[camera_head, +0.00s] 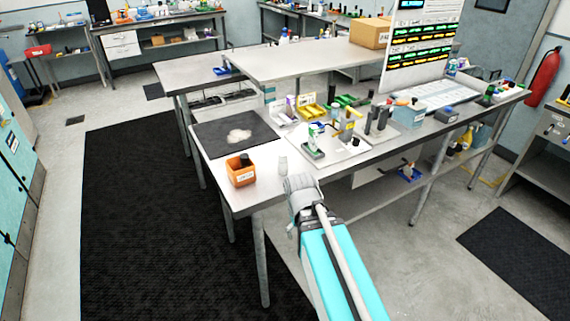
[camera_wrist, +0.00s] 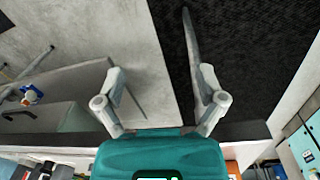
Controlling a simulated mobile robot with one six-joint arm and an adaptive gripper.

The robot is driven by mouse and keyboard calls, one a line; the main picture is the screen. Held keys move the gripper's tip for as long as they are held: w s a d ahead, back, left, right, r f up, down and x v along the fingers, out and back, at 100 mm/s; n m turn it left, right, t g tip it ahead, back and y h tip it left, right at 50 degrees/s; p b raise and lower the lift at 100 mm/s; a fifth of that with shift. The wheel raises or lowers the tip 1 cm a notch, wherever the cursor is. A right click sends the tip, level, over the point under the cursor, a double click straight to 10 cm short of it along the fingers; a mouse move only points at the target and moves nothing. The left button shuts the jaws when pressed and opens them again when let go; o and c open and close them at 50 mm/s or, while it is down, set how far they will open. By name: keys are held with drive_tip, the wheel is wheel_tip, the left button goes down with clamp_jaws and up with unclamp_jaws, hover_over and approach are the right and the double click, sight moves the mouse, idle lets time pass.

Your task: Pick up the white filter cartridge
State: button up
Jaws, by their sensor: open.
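A small whitish upright cylinder (camera_head: 283,166), which looks like the white filter cartridge, stands near the front edge of the steel bench (camera_head: 262,186). I cannot make out its details, and I do not see it in the wrist view. My gripper shows in the wrist view (camera_wrist: 160,76) with its two grey fingers spread apart and nothing between them. In the head view my arm's end is just right of and nearer than the cylinder, and its fingers cannot be made out there.
An orange bin (camera_head: 241,178) with a dark item stands left of the cylinder. A dark mat (camera_head: 207,137) with a pale patch lies behind. Trays, bottles and small bins crowd the bench to the right. The wrist view faces floor and a black floor mat (camera_wrist: 255,60).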

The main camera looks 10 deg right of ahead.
drive_tip(key=w+a+r+n+t+h, duration=0.1)
drive_tip(key=w+a+r+n+h, duration=0.1)
drive_tip(key=w+n, duration=0.3)
drive_tip(key=w+a+r+n+t+h, duration=0.1)
drive_tip(key=w+a+r+n+h, duration=0.1)
drive_tip(key=w+n, duration=0.4)
drive_tip(key=w+a+r+n+t+h, duration=0.2)
drive_tip(key=w+r+n+h, duration=0.2)
drive_tip(key=w+n+h, duration=0.1)
drive_tip(key=shift+w+a+n+p, duration=0.2)
drive_tip(key=shift+w+n, duration=0.05)
drive_tip(key=shift+w, duration=0.3)
drive_tip(key=shift+w+a+n+p, duration=0.2)
drive_tip(key=shift+w+n, duration=0.05)
drive_tip(key=shift+w, duration=0.3)
drive_tip(key=w+a+r+n+t+h, duration=0.2)
drive_tip(key=w+a+r+n, duration=0.2)
drive_tip(key=a+n, duration=0.1)
drive_tip(key=shift+r+h, duration=0.25)
drive_tip(key=shift+h, duration=0.05)
drive_tip(key=b, duration=0.3)
approach(283, 163)
drive_tip(key=w+d, duration=0.3)
drive_tip(key=shift+w+d, duration=0.15)
drive_tip(key=shift+w, duration=0.05)
drive_tip(key=shift+w+d+f, duration=0.15)
drive_tip(key=shift+w+d, duration=0.05)
drive_tip(key=shift+d, duration=0.25)
